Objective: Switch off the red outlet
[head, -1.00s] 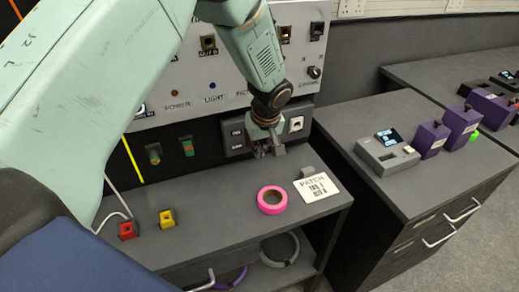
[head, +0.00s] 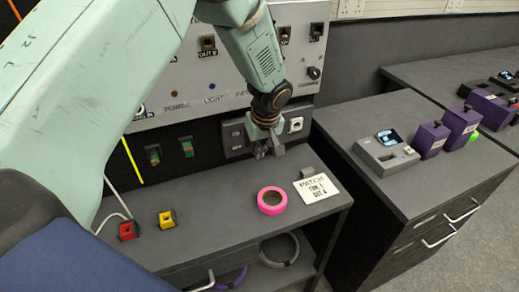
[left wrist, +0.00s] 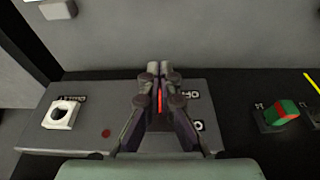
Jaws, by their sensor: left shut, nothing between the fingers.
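A grey outlet plate (head: 231,149) is on the dark wall strip above the bench; it also shows in the left wrist view (left wrist: 40,135). It carries a white round socket (left wrist: 62,114), a small red dot (left wrist: 106,133) and an ON/OFF style label partly covered by my fingers. A narrow red strip (left wrist: 160,101) shows between the finger links; the rest of that part is hidden. My left gripper (head: 268,152) is in front of the plate, shut and empty, its fingertips together in the left wrist view (left wrist: 158,70). Contact cannot be told. My right gripper is not in view.
A red-and-green rocker switch (head: 187,147) and another switch (head: 153,155) sit left of the plate. On the bench are a pink tape roll (head: 272,200), a patch card (head: 316,188), red (head: 127,231) and yellow (head: 167,218) blocks. The front middle is clear.

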